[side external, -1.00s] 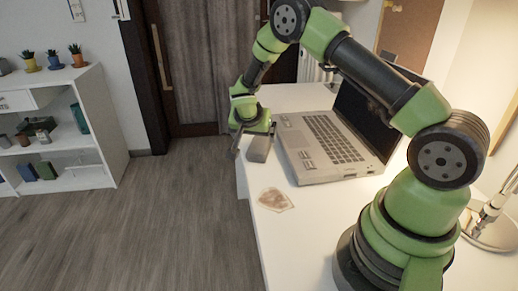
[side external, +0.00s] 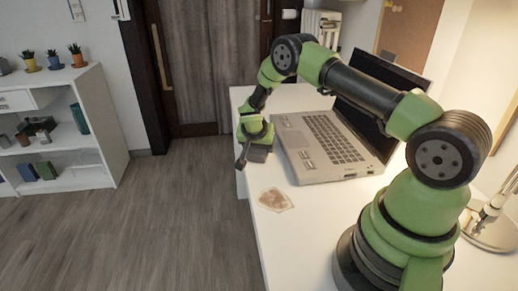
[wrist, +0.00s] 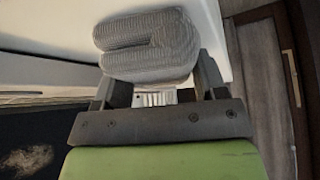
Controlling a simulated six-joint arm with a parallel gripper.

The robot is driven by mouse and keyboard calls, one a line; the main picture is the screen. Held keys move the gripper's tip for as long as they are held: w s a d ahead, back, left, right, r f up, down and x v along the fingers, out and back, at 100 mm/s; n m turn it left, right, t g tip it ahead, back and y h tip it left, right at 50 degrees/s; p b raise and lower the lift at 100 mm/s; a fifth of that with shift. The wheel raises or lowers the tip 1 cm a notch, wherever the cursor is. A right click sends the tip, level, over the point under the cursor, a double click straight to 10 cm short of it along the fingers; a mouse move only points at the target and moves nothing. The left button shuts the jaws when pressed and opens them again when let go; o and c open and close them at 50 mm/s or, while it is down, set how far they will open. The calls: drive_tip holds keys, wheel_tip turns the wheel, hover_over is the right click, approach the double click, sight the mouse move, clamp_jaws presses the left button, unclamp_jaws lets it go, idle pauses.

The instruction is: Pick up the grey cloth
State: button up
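The grey cloth (side external: 258,155) lies folded at the left edge of the white desk, left of the laptop. It is small and partly covered by my gripper in the side view. In the wrist view the ribbed grey cloth (wrist: 147,36) shows its fold and sits at the fingertips. My gripper (side external: 256,151) is low over the cloth and points down. In the wrist view my gripper (wrist: 157,75) has its fingers wide apart, with the cloth across the space between them. I cannot tell whether the fingers touch it.
An open laptop (side external: 320,145) stands close to the right of the cloth. A flat brownish piece (side external: 275,201) lies nearer on the white desk (side external: 295,240). A lamp (side external: 488,225) stands at the far right. The desk's left edge drops to the floor beside the cloth.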

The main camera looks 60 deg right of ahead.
drive_tip(key=c, duration=0.4)
wheel_tip(320, 180, up, 10)
drive_tip(key=shift+r, duration=0.1)
